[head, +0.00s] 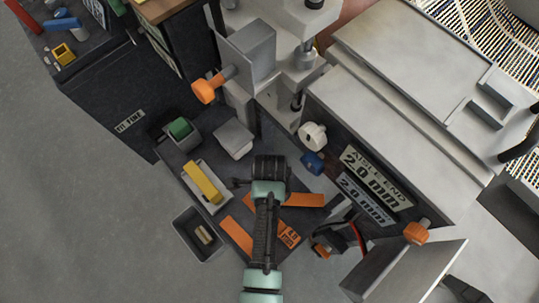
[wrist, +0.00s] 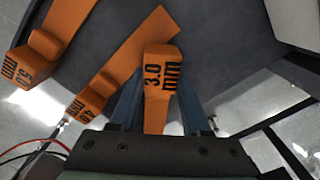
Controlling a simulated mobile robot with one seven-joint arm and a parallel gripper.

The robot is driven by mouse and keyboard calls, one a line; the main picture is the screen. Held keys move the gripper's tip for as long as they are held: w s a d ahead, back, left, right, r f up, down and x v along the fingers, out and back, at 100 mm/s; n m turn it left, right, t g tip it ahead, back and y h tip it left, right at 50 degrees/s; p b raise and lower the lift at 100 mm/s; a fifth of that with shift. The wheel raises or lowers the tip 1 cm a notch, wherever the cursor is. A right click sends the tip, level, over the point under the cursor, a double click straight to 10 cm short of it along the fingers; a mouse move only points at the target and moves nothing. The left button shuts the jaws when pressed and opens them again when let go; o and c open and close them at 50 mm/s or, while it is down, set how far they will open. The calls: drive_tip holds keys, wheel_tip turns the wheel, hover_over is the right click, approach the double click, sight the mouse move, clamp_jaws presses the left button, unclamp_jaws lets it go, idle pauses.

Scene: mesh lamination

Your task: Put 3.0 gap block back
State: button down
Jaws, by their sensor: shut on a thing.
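The orange 3.0 mm gap block (wrist: 163,72) is between the two blue fingers of my gripper (wrist: 159,105) in the wrist view. Its labelled end faces the camera, and its narrower part runs down between the fingers. My gripper is shut on it. Whether the block touches the dark surface below cannot be told. Two other orange gap blocks lie on that surface, a middle one (wrist: 128,62) and a far-left one (wrist: 58,28). In the head view, my wrist hides the fingertips and much of the held block.
In the head view, orange blocks (head: 235,236) lie on a dark shelf (head: 180,150). A yellow block sits in a light tray (head: 187,172), left of my wrist. A dark bin (head: 186,240) is at lower left. The grey machine (head: 400,110) stands close on the right.

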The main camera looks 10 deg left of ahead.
drive_tip(key=shift+f, duration=0.4)
drive_tip(key=shift+c, duration=1.8)
unclamp_jaws()
drive_tip(key=shift+r, duration=0.1)
wheel_tip(320, 180, up, 13)
drive_tip(key=p, duration=0.2)
drive_tip(key=shift+f, duration=0.2)
